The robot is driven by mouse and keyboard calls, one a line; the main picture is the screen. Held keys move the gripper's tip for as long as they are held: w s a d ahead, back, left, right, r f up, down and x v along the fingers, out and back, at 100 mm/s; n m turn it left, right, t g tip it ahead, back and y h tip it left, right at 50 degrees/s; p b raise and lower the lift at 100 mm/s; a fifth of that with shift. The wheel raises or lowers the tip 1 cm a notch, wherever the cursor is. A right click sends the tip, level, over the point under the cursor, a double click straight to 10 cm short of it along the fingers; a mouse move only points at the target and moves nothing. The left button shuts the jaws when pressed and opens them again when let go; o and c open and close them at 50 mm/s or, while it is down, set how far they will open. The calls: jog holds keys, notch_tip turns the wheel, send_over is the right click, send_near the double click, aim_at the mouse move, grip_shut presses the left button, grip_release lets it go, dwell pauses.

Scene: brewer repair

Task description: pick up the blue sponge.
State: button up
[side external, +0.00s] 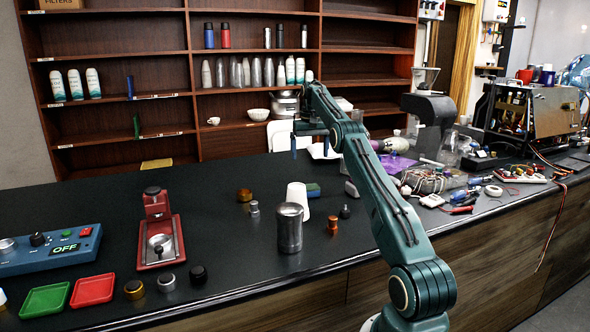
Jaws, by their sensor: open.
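A small blue block with a green top, which looks like the blue sponge (313,191), lies on the dark counter just right of an upturned white cup (297,197). The cup stands close to its left side; I cannot tell whether they touch. My gripper (310,152) hangs above and behind the sponge in this view, fingers pointing down. Its two fingers are apart with nothing between them. The sponge is apart from the fingers.
A metal canister (290,228) stands in front of the cup. A copper fitting (332,224) and small metal parts are nearby. A red press (160,235) and blue control box (50,250) are left. Tools and electronics crowd the right. The counter's back left is mostly clear.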

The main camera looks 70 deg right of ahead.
send_over(309, 186)
jog(key=shift+s+a+f, duration=0.1)
jog(key=shift+f, duration=2.05)
jog(key=shift+a+f, duration=0.1)
jog(key=shift+f, duration=2.05)
jog(key=shift+f, duration=0.1)
jog(key=shift+f, duration=2.5)
jog(key=c, duration=1)
